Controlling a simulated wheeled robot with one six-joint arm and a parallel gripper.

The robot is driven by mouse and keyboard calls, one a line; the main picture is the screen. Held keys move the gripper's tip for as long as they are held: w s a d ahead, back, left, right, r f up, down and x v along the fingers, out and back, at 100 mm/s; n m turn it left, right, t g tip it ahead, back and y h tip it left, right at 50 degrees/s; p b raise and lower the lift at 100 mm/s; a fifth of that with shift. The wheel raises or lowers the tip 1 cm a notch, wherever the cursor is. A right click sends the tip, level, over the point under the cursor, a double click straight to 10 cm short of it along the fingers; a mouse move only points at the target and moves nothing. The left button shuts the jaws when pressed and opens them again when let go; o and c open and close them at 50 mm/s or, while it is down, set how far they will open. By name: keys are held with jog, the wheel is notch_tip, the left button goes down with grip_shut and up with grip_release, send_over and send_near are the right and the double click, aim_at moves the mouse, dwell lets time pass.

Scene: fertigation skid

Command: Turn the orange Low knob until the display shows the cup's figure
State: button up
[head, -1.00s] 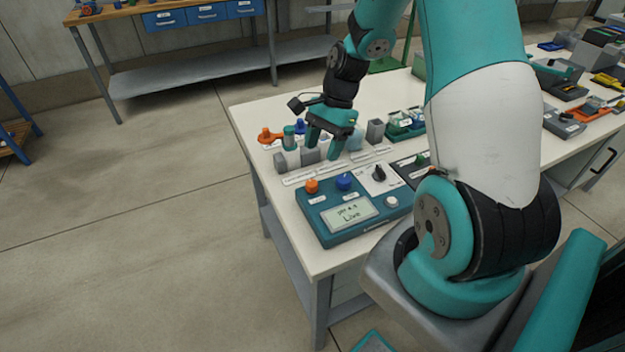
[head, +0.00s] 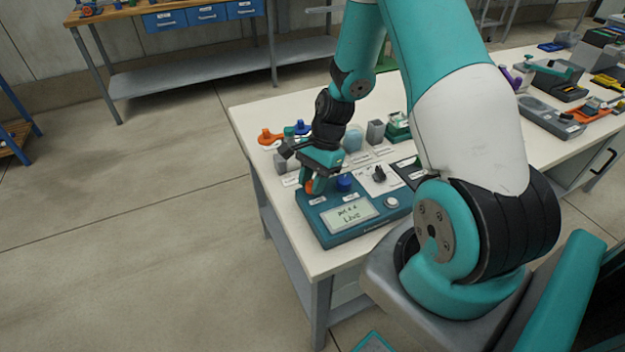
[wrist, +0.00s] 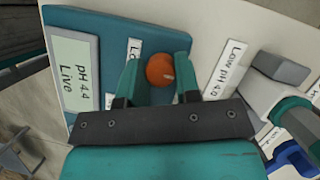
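The orange Low knob (wrist: 160,69) sits on the teal meter box (head: 340,236), and a pale mark shows on its top. My gripper (wrist: 157,72) is over the box with one finger on each side of the knob. The fingers look open, with a narrow gap at the left; contact at the right I cannot tell. In the head view my gripper (head: 318,184) hides most of the orange knob (head: 309,187). The display (wrist: 70,72) reads "pH 4.4 Live"; it also shows in the head view (head: 349,215). A white label (wrist: 226,68) on the table reads "Low pH 4.0".
A blue knob (head: 344,182) stands close to the right of my gripper. A black selector knob (head: 379,174) and a pale button (head: 391,202) are farther right. Grey holders and an orange item (head: 270,137) stand behind. The floor at left is clear.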

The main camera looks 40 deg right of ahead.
jog(key=shift+c, duration=1)
jog(key=shift+n, duration=0.3)
jog(key=n+g+p, duration=0.1)
jog(key=n, duration=0.1)
jog(key=shift+w+r+n, duration=0.1)
jog(key=shift+n, duration=0.3)
jog(key=n+g+h+p, duration=0.1)
jog(key=n, duration=0.3)
jog(key=shift+a+g, duration=0.1)
jog(key=shift+g, duration=0.3)
jog(key=n+h, duration=0.1)
jog(key=n, duration=0.1)
jog(key=n+p, duration=0.1)
jog(key=n, duration=0.1)
jog(key=shift+w+n+g+h, duration=0.1)
jog(key=shift+n+g+h, duration=0.3)
jog(key=shift+a+n+h, duration=0.1)
jog(key=shift+n+h, duration=0.6)
jog(key=shift+n, duration=1.1)
